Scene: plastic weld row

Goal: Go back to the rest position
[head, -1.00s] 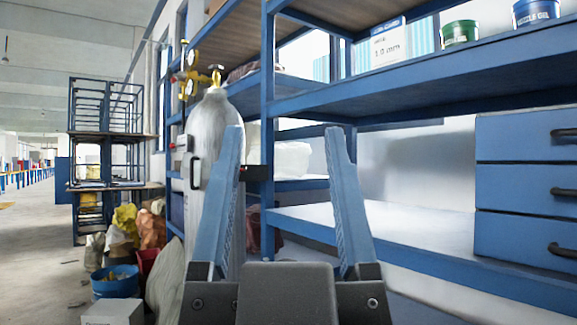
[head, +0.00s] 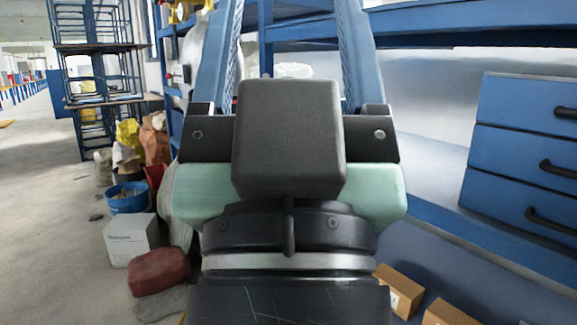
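My gripper (head: 289,25) is in the middle of the head view, pointing away from me towards the blue shelving. Its two blue ribbed fingers stand wide apart, with nothing held between them. The fingertips run out of the top of the picture. The dark gripper body, pale green housing and black wrist show below the fingers. The gripper hides part of the shelving and most of the gas cylinder behind it.
Blue shelving (head: 430,160) with blue drawers (head: 528,150) stands at the right. Cardboard boxes (head: 398,290) lie low at the right. A white box (head: 130,239), a red bag (head: 159,271) and a blue bucket (head: 127,197) are on the floor at left. The far left floor is clear.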

